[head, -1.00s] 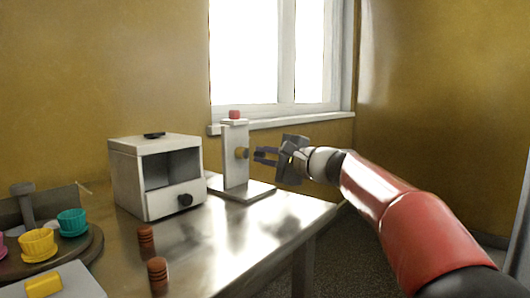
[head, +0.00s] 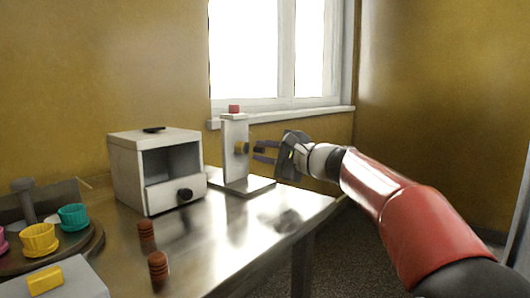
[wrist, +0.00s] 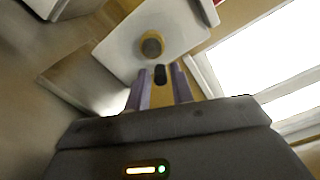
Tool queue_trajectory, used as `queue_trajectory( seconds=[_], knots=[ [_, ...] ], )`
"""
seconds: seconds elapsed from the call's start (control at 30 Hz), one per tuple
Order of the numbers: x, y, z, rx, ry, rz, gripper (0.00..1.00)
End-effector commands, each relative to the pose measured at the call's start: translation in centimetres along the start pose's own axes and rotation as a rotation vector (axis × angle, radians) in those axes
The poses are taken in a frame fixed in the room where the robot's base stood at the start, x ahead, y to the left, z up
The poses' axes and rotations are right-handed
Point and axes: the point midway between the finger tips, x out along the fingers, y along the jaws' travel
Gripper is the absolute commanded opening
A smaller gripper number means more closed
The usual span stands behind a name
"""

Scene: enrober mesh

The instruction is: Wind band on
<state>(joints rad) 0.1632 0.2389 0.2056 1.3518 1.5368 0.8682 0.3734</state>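A white upright stand (head: 235,170) on a flat base has a red button (head: 234,109) on top. A brass knob (head: 240,148) with a darker centre sits on its face; the knob also shows in the wrist view (wrist: 151,45). A small black peg (head: 259,150) is beside the knob. My gripper (head: 264,152) is at the right of the stand, its fingers pointing at the knob. In the wrist view the black peg (wrist: 160,74) lies between the two parted fingertips, with slight gaps beside it. I cannot tell how the peg joins the knob. No band is identifiable.
A white box (head: 155,140) with an open front and a black-knobbed drawer stands left of the stand. Two ribbed brown pieces (head: 147,236) are near the front of the metal table (head: 225,235). Coloured cups (head: 40,240) sit on a round tray at left. A window is behind.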

Motion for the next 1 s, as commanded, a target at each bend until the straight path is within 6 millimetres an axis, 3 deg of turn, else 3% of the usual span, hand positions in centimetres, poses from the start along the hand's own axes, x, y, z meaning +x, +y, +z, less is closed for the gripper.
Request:
queue_trajectory(
  seconds=[0.27, 0.5, 0.7, 1.0],
  knots=[
    [-0.9, 0.0, 0.0, -0.001, 0.001, -0.001, 0.23],
    [-5.0, 0.1, -0.1, -0.001, 0.003, -0.003, 0.23],
    [-7.4, 0.1, 0.0, 0.000, 0.001, -0.001, 0.23],
    [-7.8, 0.0, 0.0, 0.000, 0.000, 0.000, 0.23]
  ],
)
